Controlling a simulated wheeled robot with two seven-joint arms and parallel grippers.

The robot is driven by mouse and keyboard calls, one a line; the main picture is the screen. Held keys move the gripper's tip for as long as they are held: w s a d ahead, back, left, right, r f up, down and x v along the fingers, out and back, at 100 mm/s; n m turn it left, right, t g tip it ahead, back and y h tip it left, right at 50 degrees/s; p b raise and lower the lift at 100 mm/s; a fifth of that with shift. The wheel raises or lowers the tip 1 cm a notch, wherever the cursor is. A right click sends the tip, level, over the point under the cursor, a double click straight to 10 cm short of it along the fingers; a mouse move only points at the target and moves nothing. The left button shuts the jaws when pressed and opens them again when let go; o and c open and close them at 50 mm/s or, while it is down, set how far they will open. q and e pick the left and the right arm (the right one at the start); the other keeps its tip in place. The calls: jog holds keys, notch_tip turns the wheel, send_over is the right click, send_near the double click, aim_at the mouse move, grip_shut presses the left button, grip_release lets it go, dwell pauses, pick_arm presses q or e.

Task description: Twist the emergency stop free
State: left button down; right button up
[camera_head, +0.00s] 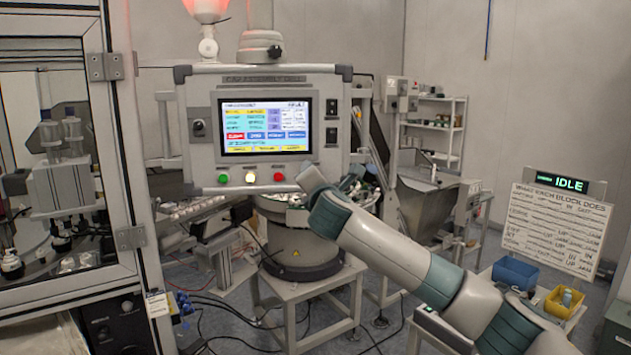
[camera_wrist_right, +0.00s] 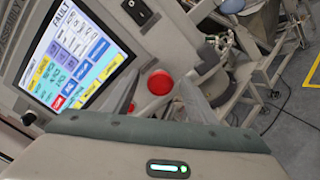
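In the right wrist view the red button (camera_wrist_right: 160,82) shows large, between my two fingers in the picture. No finger visibly touches the button; the exact gap in depth cannot be told. My left gripper is not in view.
The panel screen (camera_head: 266,126) reads FAULT. A bowl feeder (camera_head: 300,243) stands below the panel. A glass-doored cabinet (camera_head: 130,180) is at left. Blue (camera_head: 516,273) and yellow (camera_head: 564,303) bins and an IDLE sign (camera_head: 569,185) are at right.

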jog(key=shift+f, duration=0.15)
jog(key=s+d+b, duration=0.2)
jog(key=s+b, duration=0.5)
jog(key=s, duration=1)
